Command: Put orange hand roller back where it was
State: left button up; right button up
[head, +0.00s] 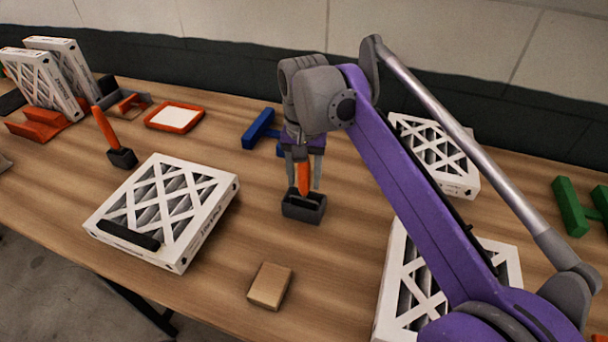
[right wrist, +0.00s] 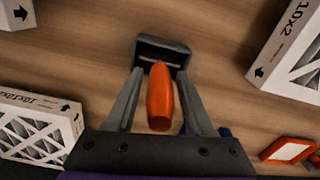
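An orange-handled hand roller (head: 303,177) stands upright in a dark box-like base (head: 304,207) on the table. My right gripper (head: 302,184) points down over it, with a finger on either side of the orange handle. In the right wrist view the handle (right wrist: 160,98) sits between the fingers with a visible gap on both sides, so the gripper is open around it. The dark base (right wrist: 162,52) is beyond the fingertips. A second orange handle (head: 104,127) rises, tilted, from a similar dark base (head: 122,158) at the left. My left gripper is not in view.
A boxed filter (head: 210,220) lies left of centre; others lie at right, partly behind my right arm, and stand in an orange holder (head: 40,127) at far left. An orange-framed tray (head: 175,118), blue part (head: 258,129), small brown box (head: 269,286) and green parts (head: 570,205) are around.

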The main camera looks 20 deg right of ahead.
jog(key=shift+o, duration=0.4)
notch_tip(320, 180, up, 12)
jog(key=p, duration=0.3)
jog(key=shift+r, duration=0.2)
